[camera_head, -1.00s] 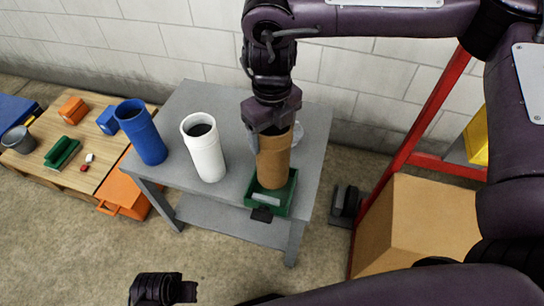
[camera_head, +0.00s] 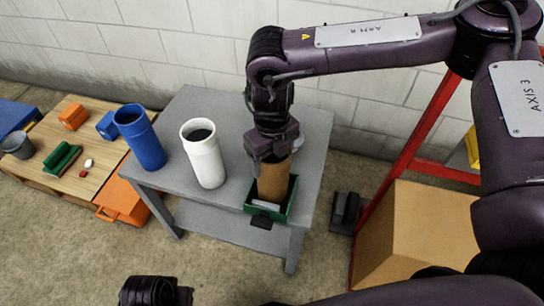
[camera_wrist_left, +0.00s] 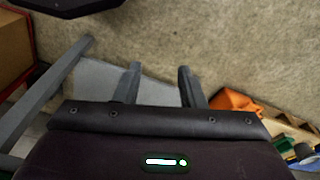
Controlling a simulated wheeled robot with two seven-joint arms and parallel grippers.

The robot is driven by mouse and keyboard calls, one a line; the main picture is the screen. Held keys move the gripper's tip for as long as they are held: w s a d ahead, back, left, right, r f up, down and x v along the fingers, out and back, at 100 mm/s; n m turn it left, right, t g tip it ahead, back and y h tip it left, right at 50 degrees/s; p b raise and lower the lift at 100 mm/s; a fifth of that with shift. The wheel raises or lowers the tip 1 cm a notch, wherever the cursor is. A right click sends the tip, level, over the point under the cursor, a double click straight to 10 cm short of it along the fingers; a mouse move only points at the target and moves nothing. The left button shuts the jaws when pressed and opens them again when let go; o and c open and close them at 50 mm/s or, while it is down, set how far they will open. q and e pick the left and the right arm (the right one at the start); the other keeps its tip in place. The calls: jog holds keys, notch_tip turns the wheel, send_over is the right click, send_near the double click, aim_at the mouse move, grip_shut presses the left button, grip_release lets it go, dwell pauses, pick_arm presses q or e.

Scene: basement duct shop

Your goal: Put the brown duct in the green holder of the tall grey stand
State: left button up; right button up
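The brown duct (camera_head: 273,182) stands upright in the green holder (camera_head: 288,207) at the front right of the tall grey stand (camera_head: 236,106). Its lower end is hidden behind the holder's front wall. My right gripper (camera_head: 273,155) is at the duct's top with its fingers against it, shut on the duct; part of the grip is hidden. My left gripper (camera_wrist_left: 158,68) shows in the left wrist view with its two fingers apart and nothing between them, above the floor and a grey surface.
A white duct (camera_head: 206,158) and a blue duct (camera_head: 142,140) stand on the same stand. An orange case (camera_head: 120,198) and a low wooden table (camera_head: 100,165) with small items are at left. A red frame (camera_head: 410,150) and cardboard box (camera_head: 415,235) are at right.

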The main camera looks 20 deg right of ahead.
jog(key=o, duration=0.4)
jog(key=shift+r, duration=0.2)
pick_arm(q)
notch_tip(320, 180, down, 8)
jog(key=p, duration=0.2)
jog(key=shift+a, duration=0.45)
pick_arm(e)
notch_tip(320, 180, up, 12)
pick_arm(q)
jog(key=shift+r, duration=0.1)
pick_arm(e)
jog(key=shift+f, duration=0.1)
